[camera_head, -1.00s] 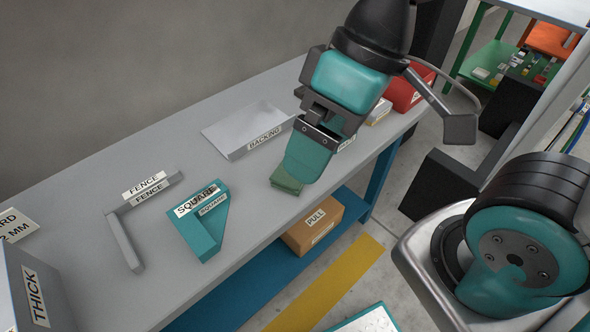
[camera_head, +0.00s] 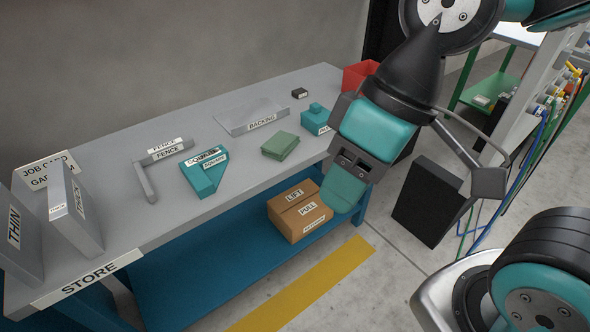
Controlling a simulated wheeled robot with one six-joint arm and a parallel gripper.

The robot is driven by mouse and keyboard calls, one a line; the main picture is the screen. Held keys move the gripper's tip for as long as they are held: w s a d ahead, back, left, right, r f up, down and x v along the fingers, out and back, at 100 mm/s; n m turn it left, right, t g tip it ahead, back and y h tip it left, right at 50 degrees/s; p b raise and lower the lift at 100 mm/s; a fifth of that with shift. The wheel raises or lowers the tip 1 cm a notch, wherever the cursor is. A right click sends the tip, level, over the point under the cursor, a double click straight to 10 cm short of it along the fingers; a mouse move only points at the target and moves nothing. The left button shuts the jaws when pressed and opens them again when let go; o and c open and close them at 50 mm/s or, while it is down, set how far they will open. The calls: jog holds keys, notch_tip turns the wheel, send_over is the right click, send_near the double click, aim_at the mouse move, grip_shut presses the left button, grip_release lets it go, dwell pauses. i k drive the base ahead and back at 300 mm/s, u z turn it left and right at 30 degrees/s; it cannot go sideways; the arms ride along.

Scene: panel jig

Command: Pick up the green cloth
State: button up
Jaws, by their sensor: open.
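The green cloth (camera_head: 281,145) lies folded in a small flat stack on the grey bench top (camera_head: 243,180), near its front edge. My gripper (camera_head: 345,190) hangs to the right of the cloth, past the bench's front edge. It points down, is apart from the cloth and holds nothing that I can see. The teal finger hides its far side, so the gap between the fingers does not show clearly.
A teal square (camera_head: 205,172) and a grey fence (camera_head: 147,176) lie left of the cloth. A cardboard box (camera_head: 299,212) stands on the blue lower shelf (camera_head: 215,273).

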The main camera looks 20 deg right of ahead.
aim_at(281, 145)
jog(key=k, duration=0.2)
jog(key=u, duration=0.95)
jog(key=i, duration=1.25)
jog(key=z, duration=1.55)
